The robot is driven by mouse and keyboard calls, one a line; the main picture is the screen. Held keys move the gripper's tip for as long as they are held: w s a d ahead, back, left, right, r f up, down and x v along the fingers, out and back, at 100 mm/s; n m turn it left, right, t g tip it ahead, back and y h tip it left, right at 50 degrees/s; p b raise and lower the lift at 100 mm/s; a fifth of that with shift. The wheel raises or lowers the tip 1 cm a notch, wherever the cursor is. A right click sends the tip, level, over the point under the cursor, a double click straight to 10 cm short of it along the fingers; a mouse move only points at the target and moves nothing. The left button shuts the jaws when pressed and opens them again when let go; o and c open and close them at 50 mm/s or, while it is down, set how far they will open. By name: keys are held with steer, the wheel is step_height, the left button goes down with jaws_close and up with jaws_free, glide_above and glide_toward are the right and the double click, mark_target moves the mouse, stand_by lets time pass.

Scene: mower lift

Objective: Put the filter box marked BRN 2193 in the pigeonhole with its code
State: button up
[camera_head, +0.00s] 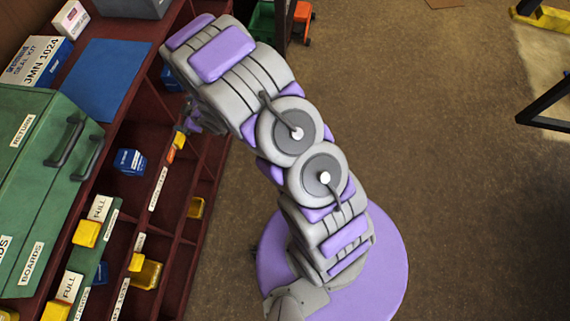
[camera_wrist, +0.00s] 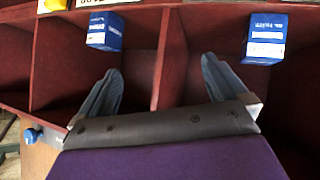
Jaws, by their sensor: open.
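No marking BRN 2193 is readable in either view. A white and blue box (camera_head: 38,62) marked JMN 1024 lies on the rack top at the upper left of the head view. My gripper (camera_wrist: 160,75) is open and empty in front of the dark red pigeonhole rack (camera_wrist: 145,75); a divider shows between its fingers. In the wrist view a blue box (camera_wrist: 105,31) stands in the left compartment and another blue box (camera_wrist: 266,38) in the right one. Their small print is unreadable. In the head view my gripper (camera_head: 190,122) is mostly hidden behind my arm, near the rack.
A blue mat (camera_head: 105,78) lies bare on the rack top. Some pigeonholes carry FULL tags (camera_head: 100,208) with yellow blocks (camera_head: 87,233). A blue box (camera_head: 130,161) sits in a pigeonhole. Brown floor at right is mostly clear.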

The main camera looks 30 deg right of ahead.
steer(key=s+d+r+m+g+h, duration=0.4)
steer(key=s+d+r+m+h, duration=0.15)
steer(key=s+d+r, duration=0.75)
steer(key=s+r+m+g, duration=0.1)
steer(key=s+r, duration=0.3)
steer(key=s, duration=0.6)
steer(key=s+r+m+g, duration=0.1)
steer(key=s+r+g, duration=0.3)
steer(key=s, duration=0.6)
steer(key=s+d+r+m+g, duration=0.1)
steer(key=s+r+m+g, duration=0.1)
steer(key=s+r, duration=0.4)
steer(key=s, duration=0.5)
steer(key=shift+w+y, duration=0.1)
steer(key=shift+y, duration=0.15)
step_height(320, 180, down, 3)
steer(key=b, duration=0.3)
